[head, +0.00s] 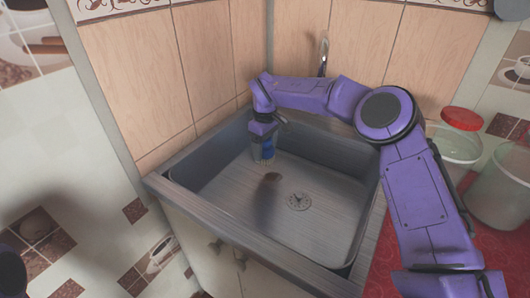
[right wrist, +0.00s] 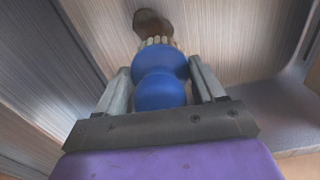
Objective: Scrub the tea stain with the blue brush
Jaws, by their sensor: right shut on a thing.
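The blue brush (right wrist: 160,88) is held between the two fingers of my right gripper (right wrist: 163,82), its pale bristles pointing away from the palm. In the head view the right gripper (head: 263,141) reaches down into the sink, with the brush (head: 266,150) below it. The brown tea stain (head: 272,178) is on the sink floor, just below and right of the brush in the head view. In the right wrist view the stain (right wrist: 153,24) shows just beyond the bristles; I cannot tell whether they touch it. My left gripper is not clearly in view.
The grey sink (head: 340,262) has raised walls around the work area and a round drain (head: 298,201) right of the stain. A tap (head: 323,58) stands at the back. Clear containers, one with a red lid (head: 461,118), stand on the red counter at right.

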